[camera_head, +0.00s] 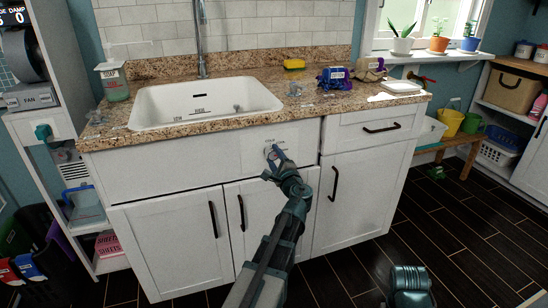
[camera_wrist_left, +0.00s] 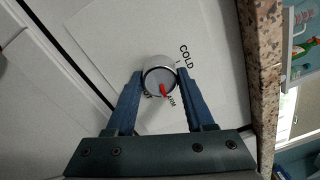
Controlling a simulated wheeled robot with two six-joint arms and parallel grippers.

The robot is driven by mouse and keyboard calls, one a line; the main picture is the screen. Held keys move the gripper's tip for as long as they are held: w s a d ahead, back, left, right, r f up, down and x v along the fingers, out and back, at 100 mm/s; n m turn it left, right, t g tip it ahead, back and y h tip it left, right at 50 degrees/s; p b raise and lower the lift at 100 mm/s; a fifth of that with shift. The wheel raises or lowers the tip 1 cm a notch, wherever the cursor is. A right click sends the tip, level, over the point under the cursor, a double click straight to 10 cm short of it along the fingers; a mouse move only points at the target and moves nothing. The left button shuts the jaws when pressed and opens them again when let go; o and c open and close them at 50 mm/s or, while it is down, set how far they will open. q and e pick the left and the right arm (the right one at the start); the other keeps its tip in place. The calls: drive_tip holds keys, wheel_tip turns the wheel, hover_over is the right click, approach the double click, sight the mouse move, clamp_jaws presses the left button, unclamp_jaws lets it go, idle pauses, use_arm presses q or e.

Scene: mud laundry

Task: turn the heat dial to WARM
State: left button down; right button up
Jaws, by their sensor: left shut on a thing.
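The heat dial (camera_wrist_left: 158,82) is a round pale knob with a dark rim and a red pointer, on a white panel. My left gripper (camera_wrist_left: 158,78) is shut on it, with one blue finger on each side. The word COLD is clear at the dial's upper right. Below the dial, a partly hidden label reads like WARM, and another label is mostly covered. The red pointer points down, towards the WARM label. In the head view my left gripper (camera_head: 272,152) reaches the panel below the sink, and the dial is mostly hidden there.
The granite counter (camera_head: 300,108) with the sink (camera_head: 205,103) overhangs the panel. Cabinet doors with dark handles lie below. A yellow sponge (camera_head: 294,64) and a blue-purple item (camera_head: 334,78) lie on the counter. The dark floor (camera_head: 450,230) at the right is mostly clear.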

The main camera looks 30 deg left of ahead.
idle(0.3)
use_arm(q)
drive_tip(key=shift+c, duration=1.4)
unclamp_jaws()
drive_tip(key=v, duration=1.3)
drive_tip(key=shift+s+d, duration=0.25)
drive_tip(key=shift+d, duration=0.1)
drive_tip(key=shift+f, duration=0.2)
